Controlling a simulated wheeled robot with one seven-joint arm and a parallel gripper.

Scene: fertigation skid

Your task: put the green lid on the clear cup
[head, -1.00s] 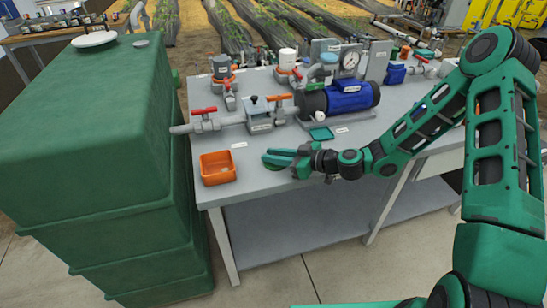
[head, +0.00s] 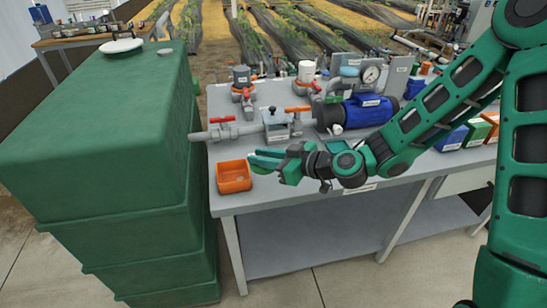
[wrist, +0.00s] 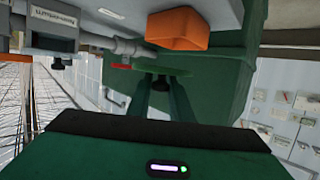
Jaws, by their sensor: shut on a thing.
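In the head view my gripper (head: 258,161) is low over the front left of the bench, just right of the orange bin. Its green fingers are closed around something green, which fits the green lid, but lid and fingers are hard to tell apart. I cannot make out the clear cup in either view; my gripper and forearm cover part of the bench.
The orange bin (head: 234,178) stands at the bench's front left corner. Behind my gripper run grey pipework with red-handled valves (head: 222,120) and a blue pump (head: 367,110). A large green tank (head: 110,150) stands left of the bench. Small coloured boxes (head: 451,139) sit at the right.

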